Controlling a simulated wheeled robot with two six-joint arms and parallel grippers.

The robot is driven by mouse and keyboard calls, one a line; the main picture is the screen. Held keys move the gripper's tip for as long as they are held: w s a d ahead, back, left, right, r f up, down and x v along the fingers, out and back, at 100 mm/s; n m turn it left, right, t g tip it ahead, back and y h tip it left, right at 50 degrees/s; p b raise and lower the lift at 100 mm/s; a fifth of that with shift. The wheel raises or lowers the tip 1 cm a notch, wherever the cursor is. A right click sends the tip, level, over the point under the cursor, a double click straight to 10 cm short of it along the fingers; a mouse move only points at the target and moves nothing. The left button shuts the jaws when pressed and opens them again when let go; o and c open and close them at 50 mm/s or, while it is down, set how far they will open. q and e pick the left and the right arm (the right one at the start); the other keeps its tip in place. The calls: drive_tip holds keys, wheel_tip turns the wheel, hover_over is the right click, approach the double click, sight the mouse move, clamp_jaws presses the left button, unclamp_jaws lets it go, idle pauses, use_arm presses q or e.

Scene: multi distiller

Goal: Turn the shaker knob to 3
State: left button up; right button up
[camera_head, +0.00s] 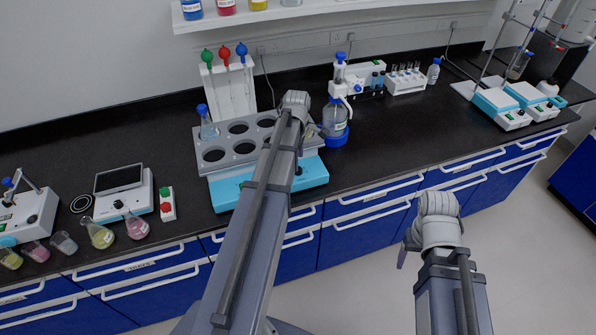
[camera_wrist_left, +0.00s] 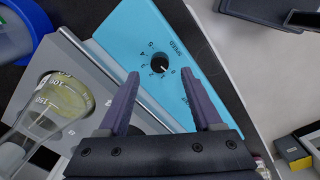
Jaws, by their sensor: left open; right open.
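The shaker has a grey platform with round holes (camera_head: 213,175) and a light-blue base (camera_head: 232,192). Its black knob (camera_wrist_left: 159,65) sits on the blue panel, ringed by numbers beside the word SPEED. The knob's white mark appears to point to the lower right, near the 0. My left gripper (camera_wrist_left: 161,73) is open, its two fingers on either side of the knob in the picture, apart from it. In the head view my left arm hides most of that gripper. My right gripper (camera_head: 404,252) hangs in front of the counter, away from the shaker, its fingers barely visible.
A flask with yellow liquid (camera_wrist_left: 66,95) stands in the platform near my left gripper. Several small flasks line the counter at left.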

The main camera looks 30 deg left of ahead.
use_arm(q)
wheel_tip(320, 180, down, 4)
drive_tip(key=b, duration=0.3)
drive_tip(key=shift+w+f, duration=0.1)
drive_tip(key=shift+f, duration=0.15)
clamp_jaws()
idle(0.3)
